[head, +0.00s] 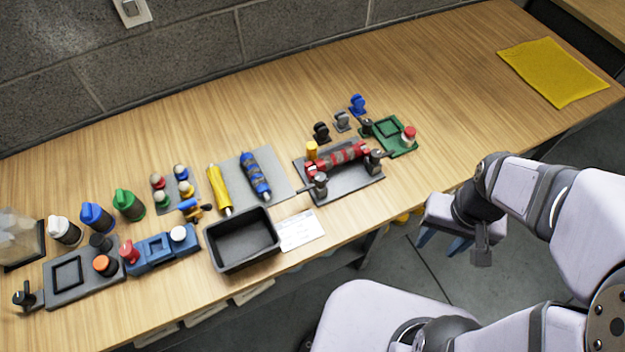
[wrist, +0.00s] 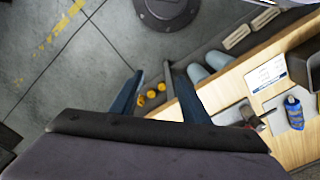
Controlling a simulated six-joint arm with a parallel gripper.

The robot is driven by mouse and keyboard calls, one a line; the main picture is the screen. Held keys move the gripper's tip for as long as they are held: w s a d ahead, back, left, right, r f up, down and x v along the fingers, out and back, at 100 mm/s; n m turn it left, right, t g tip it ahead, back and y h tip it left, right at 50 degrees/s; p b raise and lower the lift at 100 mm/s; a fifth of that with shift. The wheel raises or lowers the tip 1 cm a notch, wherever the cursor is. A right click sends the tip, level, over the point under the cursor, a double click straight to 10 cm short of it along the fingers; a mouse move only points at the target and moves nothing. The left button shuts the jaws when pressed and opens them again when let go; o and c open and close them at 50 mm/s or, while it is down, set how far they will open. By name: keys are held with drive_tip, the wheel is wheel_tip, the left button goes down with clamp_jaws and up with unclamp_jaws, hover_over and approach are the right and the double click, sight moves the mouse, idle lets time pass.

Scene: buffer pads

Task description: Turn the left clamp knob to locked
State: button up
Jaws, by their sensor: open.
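A dark grey fixture plate (head: 345,190) sits mid-bench in the head view, with a red and grey banded roller (head: 338,158) lying across it. The left clamp knob (head: 320,183) is a grey post with a handle sticking out to the left, at the plate's front left. A second clamp knob (head: 375,160) stands at the plate's right end. My gripper (head: 440,242) is open and empty, off the bench's front edge, right of the fixture and apart from it.
A black tray (head: 242,260) and a white card (head: 301,230) lie left of the fixture. A green fixture (head: 397,148) stands close to its right. Yellow and blue rollers (head: 256,175) lie on a grey pad. The bench right of the green fixture is mostly clear.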

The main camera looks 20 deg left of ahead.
drive_tip(key=w+a+n+b, duration=0.5)
drive_tip(key=w+a+n, duration=0.1)
drive_tip(key=w+n, duration=0.1)
drive_tip(key=r+n+b, duration=0.1)
drive_tip(key=n+b, duration=0.7)
drive_tip(key=n, duration=1)
hover_over(320, 176)
drive_tip(key=shift+d, duration=0.2)
drive_tip(key=shift+s+a+r, duration=0.1)
drive_tip(key=shift+a+r, duration=0.1)
drive_tip(key=shift+a, duration=0.05)
drive_tip(key=shift+f+b, duration=0.3)
drive_tip(key=shift+f, duration=3.4)
drive_tip(key=c, duration=1.1)
